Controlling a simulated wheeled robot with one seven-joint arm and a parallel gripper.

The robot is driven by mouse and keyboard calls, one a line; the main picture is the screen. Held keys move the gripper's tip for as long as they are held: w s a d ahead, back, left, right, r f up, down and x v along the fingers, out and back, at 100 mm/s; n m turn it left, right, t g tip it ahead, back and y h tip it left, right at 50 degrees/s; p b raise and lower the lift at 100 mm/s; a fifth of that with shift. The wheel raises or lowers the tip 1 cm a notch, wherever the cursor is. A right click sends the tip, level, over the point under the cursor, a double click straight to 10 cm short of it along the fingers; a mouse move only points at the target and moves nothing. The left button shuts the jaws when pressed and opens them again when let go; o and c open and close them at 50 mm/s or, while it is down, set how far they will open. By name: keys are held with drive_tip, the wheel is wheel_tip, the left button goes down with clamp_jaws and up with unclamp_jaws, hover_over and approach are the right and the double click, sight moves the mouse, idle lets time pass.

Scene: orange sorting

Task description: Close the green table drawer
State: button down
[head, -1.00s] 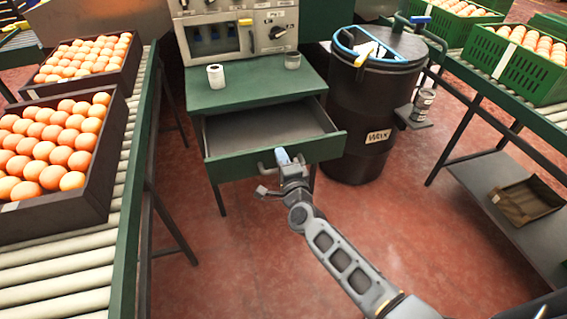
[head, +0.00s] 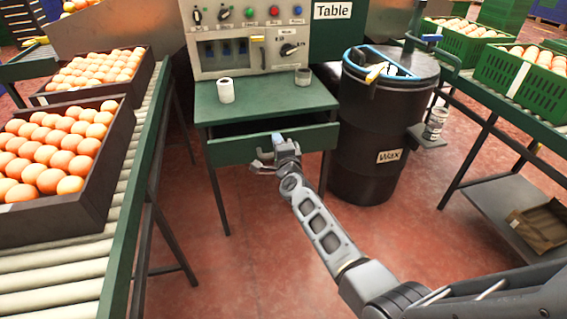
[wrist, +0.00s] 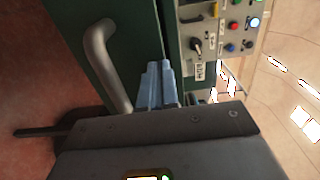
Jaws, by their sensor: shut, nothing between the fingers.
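The green table (head: 272,98) stands ahead with a control panel above it. Its drawer (head: 238,150) is out only a little, with a narrow dark gap between the drawer front and the tabletop. My gripper (head: 277,138) is shut and empty, at the middle of the drawer front. In the wrist view the closed fingertips (wrist: 160,82) are at the green drawer front (wrist: 135,45), beside the grey bar handle (wrist: 105,65) and not around it. I cannot tell whether the fingertips touch the front.
Two small cups, one white (head: 225,90) and one grey (head: 303,76), stand on the tabletop. A black wax barrel (head: 365,150) stands close at the right. A roller conveyor (head: 90,240) with orange crates runs at the left. The red floor in front is clear.

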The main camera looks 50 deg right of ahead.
drive_tip(key=shift+b+x, duration=0.85)
drive_tip(key=shift+x, duration=1.5)
